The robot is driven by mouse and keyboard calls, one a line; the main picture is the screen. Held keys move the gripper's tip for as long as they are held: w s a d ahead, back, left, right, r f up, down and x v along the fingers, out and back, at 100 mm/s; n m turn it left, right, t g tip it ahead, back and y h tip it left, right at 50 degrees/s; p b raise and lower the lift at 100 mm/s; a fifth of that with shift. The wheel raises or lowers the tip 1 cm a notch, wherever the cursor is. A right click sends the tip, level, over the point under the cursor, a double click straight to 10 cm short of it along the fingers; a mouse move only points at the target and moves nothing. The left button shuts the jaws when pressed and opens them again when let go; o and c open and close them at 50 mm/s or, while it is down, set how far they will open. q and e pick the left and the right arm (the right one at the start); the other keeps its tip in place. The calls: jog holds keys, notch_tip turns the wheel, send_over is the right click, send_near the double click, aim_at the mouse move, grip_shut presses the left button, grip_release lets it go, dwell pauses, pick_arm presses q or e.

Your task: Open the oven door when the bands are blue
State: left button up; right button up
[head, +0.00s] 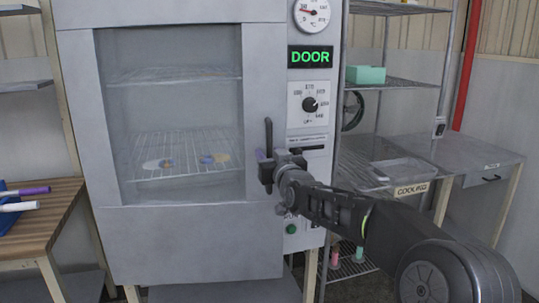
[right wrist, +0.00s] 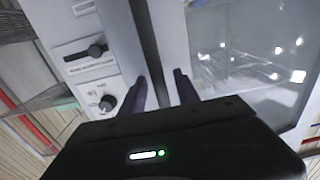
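The grey oven's door (head: 190,240) is shut, with a glass window. Behind the glass, on the lower rack, lie two small pale pieces. The right piece (head: 222,158) shows yellow and blue-purple. Their bands are too small to read surely. A dark upright bar (head: 268,132), apparently the door handle, stands at the door's right side. My right gripper (right wrist: 162,82) is at the door's right edge beside the bar, its dark purple fingers apart. My left gripper is out of view.
The control panel right of the door has a green DOOR display (head: 310,57), a dial (head: 309,104) and a gauge (head: 312,12). A wooden table (head: 45,215) with a blue tray stands left.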

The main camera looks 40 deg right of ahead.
grip_shut()
dwell(1.4)
